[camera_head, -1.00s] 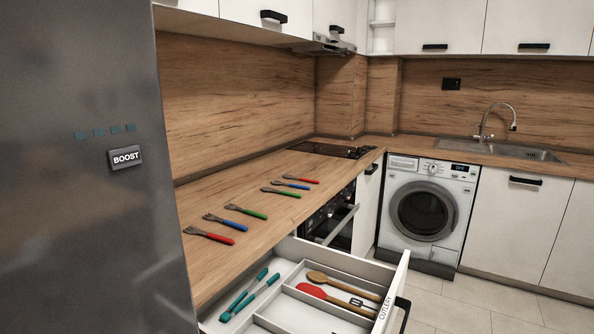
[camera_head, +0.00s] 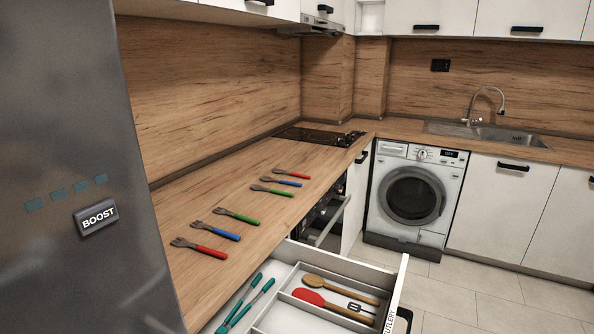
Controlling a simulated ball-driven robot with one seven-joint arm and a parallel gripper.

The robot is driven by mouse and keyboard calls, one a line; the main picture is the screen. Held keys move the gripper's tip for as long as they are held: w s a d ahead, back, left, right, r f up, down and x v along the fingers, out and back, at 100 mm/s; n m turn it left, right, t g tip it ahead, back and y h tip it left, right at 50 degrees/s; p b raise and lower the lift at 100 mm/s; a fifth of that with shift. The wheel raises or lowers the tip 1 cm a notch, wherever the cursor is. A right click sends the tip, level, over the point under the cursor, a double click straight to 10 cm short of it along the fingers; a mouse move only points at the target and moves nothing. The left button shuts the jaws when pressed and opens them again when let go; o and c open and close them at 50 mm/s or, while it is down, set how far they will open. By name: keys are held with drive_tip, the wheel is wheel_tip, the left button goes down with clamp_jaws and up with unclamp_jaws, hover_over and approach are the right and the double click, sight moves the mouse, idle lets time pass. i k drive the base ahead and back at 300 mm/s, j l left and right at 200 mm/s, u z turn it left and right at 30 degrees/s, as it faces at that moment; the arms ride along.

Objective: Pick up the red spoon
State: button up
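Two groups of cutlery with coloured handles lie on the wooden counter. In the farther group, a red-handled piece (camera_head: 294,175) lies behind a blue-handled one (camera_head: 284,182) and a green-handled one (camera_head: 276,191); their heads are too small to tell for sure. In the nearer group, a red-handled fork (camera_head: 204,249) lies in front of a blue-handled fork (camera_head: 225,235) and a green-handled one (camera_head: 240,217). A utensil with a red head (camera_head: 310,297) and wooden handle lies in the open drawer, beside a wooden spoon (camera_head: 320,283). My gripper is not in view.
The open cutlery drawer (camera_head: 375,273) juts out below the counter (camera_head: 184,277) and also holds teal tongs (camera_head: 245,307). A grey fridge (camera_head: 75,130) stands close on the left. A black hob (camera_head: 315,136) and a washing machine (camera_head: 417,199) are farther back. Floor at right is clear.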

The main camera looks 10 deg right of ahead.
sight(277, 171)
drive_tip(key=i+z, duration=0.75)
drive_tip(key=i+j+z, duration=0.1)
drive_tip(key=i+z, duration=0.3)
drive_tip(key=i, duration=2.35)
drive_tip(key=i+u, duration=0.1)
drive_tip(key=u, duration=0.3)
drive_tip(key=i+u, duration=0.15)
drive_tip(key=u, duration=0.2)
drive_tip(key=i+l+u, duration=0.1)
drive_tip(key=u, duration=0.3)
drive_tip(key=i+l+u, duration=0.1)
drive_tip(key=u, duration=0.25)
